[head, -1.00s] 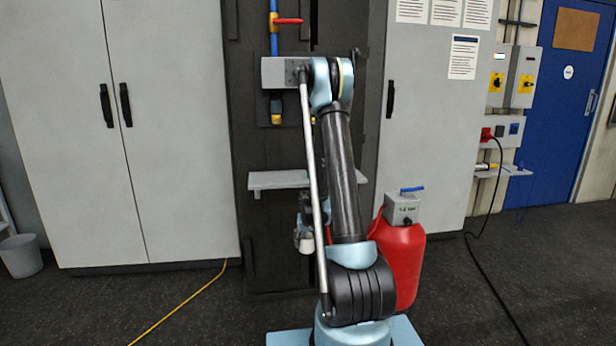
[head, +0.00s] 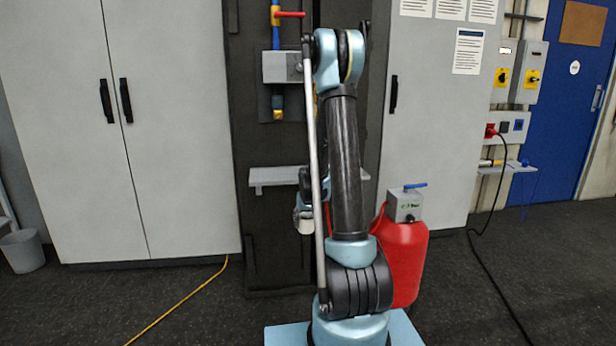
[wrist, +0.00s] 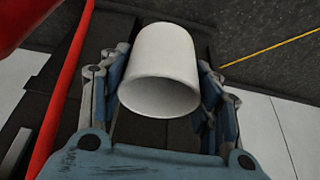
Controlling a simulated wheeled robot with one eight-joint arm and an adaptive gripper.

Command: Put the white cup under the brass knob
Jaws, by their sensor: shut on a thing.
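My gripper (wrist: 163,68) is shut on the white cup (wrist: 160,50), with a finger on each side of it. The cup's open mouth faces the lower part of the wrist view. In the head view, the gripper (head: 304,208) and the cup (head: 304,224) are low beside my arm, partly hidden by it, below the level of the grey shelf. A brass-coloured piece (head: 278,115) shows at the lower end of the pipe under a grey box on the dark panel. Whether it is the knob is hard to tell.
The grey shelf (head: 275,178) juts from the dark panel beneath the grey box (head: 282,67). A red tank (head: 405,260) stands right of my arm. A red hose (wrist: 65,90) runs close beside the gripper. A yellow cable (head: 180,302) lies on the open floor at left.

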